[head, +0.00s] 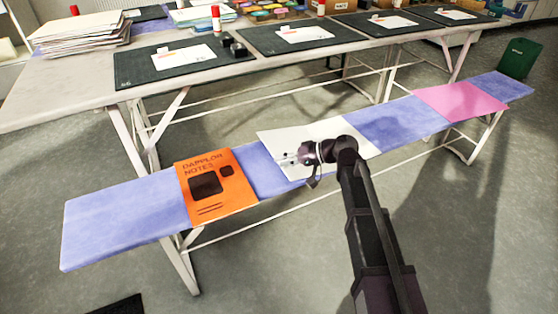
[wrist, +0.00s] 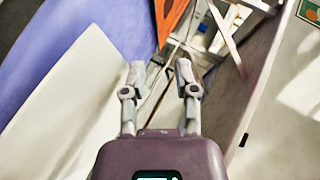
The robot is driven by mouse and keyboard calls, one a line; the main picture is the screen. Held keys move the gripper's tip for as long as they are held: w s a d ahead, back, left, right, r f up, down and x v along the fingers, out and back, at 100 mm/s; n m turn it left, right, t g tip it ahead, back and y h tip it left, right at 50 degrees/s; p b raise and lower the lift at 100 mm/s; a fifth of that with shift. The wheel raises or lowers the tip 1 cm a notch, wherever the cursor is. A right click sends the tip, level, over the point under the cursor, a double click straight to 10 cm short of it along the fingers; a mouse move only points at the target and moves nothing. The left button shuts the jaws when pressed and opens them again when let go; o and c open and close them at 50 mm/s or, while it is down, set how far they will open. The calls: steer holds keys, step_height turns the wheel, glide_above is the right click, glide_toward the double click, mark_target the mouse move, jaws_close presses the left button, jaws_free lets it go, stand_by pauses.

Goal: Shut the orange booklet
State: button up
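The orange booklet (head: 217,187) lies on the blue-covered bench, left of my gripper, with its printed front facing up. It looks flat, and no inside pages show. An orange corner, likely the same booklet (wrist: 170,18), shows at the top of the wrist view. My gripper (head: 286,159) is over a white sheet or open booklet (head: 345,133) right of the orange one. In the wrist view my gripper (wrist: 160,72) has its fingers apart with nothing between them. The height of the fingers above the white surface is hard to tell.
The long table (head: 70,95) behind holds dark mats, papers and glue sticks. Bare bench lies left of the orange booklet.

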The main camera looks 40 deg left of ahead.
steer(key=shift+w+d+r, duration=0.15)
steer(key=shift+w+d, duration=0.3)
steer(key=shift+d, duration=0.1)
stand_by(0.5)
steer(key=shift+w+d, duration=0.25)
steer(key=shift+d, duration=0.15)
steer(key=w+d+f+m+t+h+p, duration=0.15)
steer(key=w+d, duration=0.25)
steer(key=d, duration=0.7)
steer(key=w+d+f+m+t+h+p, duration=0.1)
steer(key=w+d+m+t+h+p, duration=0.2)
steer(key=d, duration=0.7)
steer(key=w+d+f+m+t+p, duration=0.15)
steer(key=w+d, duration=0.35)
steer(key=d, duration=0.6)
steer(key=s+d+r+m+t+h+p, duration=0.1)
steer(key=s+d+m+h+p, duration=0.15)
steer(key=d, duration=1.25)
steer(key=s+d+r+m+h+p, duration=0.15)
steer(key=d+h, duration=0.25)
steer(key=d, duration=1.1)
step_height(320, 180, up, 38)
steer(key=p, duration=3.7)
steer(key=shift+w, duration=0.2)
